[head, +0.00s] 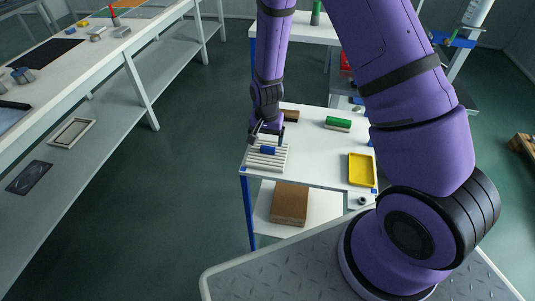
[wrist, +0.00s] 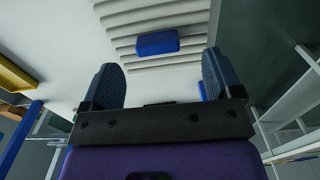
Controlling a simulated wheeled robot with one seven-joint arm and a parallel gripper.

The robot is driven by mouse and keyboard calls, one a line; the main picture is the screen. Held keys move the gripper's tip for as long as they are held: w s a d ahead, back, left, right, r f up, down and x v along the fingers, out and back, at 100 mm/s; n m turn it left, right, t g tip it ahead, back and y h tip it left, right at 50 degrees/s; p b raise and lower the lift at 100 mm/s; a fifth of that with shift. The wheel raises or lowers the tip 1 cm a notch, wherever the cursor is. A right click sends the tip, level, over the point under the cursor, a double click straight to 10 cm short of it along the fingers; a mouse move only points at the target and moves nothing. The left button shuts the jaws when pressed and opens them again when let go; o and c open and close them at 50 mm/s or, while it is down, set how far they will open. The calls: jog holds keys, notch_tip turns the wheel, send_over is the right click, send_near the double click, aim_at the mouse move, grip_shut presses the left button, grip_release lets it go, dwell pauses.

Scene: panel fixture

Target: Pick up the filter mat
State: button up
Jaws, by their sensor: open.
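The filter mat appears to be the pale, ribbed slab (head: 267,163) on the near left corner of the white table; its ribs fill the top of the wrist view (wrist: 125,22). A small blue block (head: 267,150) sits on the ribs; it also shows in the wrist view (wrist: 157,43). I cannot tell whether the block is part of the mat. My gripper (head: 267,136) is above the mat's far side, with its fingers apart. In the wrist view my gripper (wrist: 160,76) has nothing between its fingers, and the blue block shows beyond the gap between them.
The table's middle is clear. A brown box (head: 289,204) stands on its lower shelf. A long bench (head: 75,65) runs along the left.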

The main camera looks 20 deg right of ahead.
aim_at(268, 147)
jog(key=shift+d+f, duration=0.15)
jog(key=shift+f, duration=1.15)
jog(key=shift+d+f, duration=0.1)
jog(key=shift+f, duration=1.2)
jog(key=shift+c, duration=0.2)
jog(key=c, duration=1)
